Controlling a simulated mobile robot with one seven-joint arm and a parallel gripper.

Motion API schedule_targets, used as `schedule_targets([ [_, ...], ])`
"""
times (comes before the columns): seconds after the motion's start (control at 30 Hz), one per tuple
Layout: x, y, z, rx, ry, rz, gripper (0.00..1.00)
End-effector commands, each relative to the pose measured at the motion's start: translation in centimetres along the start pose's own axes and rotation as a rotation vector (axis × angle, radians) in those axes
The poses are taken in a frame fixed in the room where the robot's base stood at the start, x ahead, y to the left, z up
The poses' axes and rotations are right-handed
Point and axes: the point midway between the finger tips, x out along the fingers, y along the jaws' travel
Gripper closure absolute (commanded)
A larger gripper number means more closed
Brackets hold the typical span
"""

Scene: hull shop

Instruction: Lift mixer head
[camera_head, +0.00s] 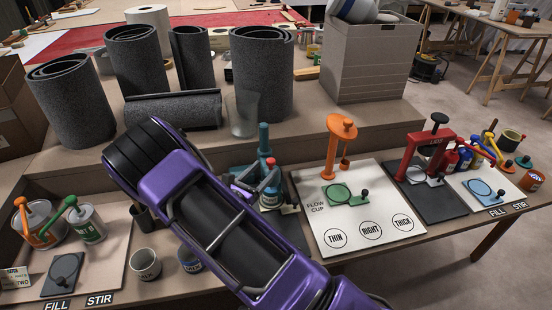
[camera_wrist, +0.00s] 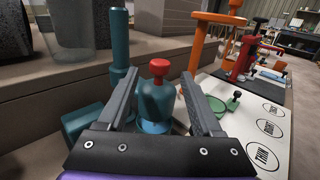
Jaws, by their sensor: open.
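The mixer is teal, with an upright post (camera_wrist: 120,45) behind and a rounded head (camera_wrist: 157,98) topped by a red knob (camera_wrist: 159,67). In the head view, the post (camera_head: 263,137) and the red knob (camera_head: 270,162) show just past the end of my purple arm. My gripper (camera_wrist: 159,76) is open in the wrist view, with one finger on each side of the head. I cannot tell whether either finger touches it. My gripper (camera_head: 257,183) also shows in the head view, low at the mixer.
A clear cylinder (camera_head: 241,114) stands on the raised shelf behind the mixer. The white flow cup board (camera_head: 375,215) with its orange stand (camera_head: 341,130) is close on the right. Cups, including the one marked MIX (camera_head: 145,264), stand left of my arm. Grey rolls (camera_head: 262,75) fill the shelf.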

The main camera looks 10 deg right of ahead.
Motion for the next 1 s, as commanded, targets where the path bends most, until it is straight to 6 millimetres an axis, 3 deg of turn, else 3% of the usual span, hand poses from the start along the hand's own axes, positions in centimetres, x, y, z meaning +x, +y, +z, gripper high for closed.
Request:
schedule_targets([
  [0.1, 2.7, -0.1, -0.1, 0.000, -0.001, -0.003, 0.33],
  [0.3, 6.0, -0.1, 0.0, 0.002, -0.001, -0.002, 0.33],
  [0.5, 7.4, 0.0, 0.0, 0.001, 0.000, 0.000, 0.33],
  [0.77, 7.5, 0.0, 0.0, 0.001, 0.000, 0.000, 0.33],
  [0.83, 7.5, 0.0, 0.0, 0.001, 0.000, 0.000, 0.41],
  [1.0, 7.5, 0.0, 0.0, 0.001, 0.000, 0.000, 0.71],
])
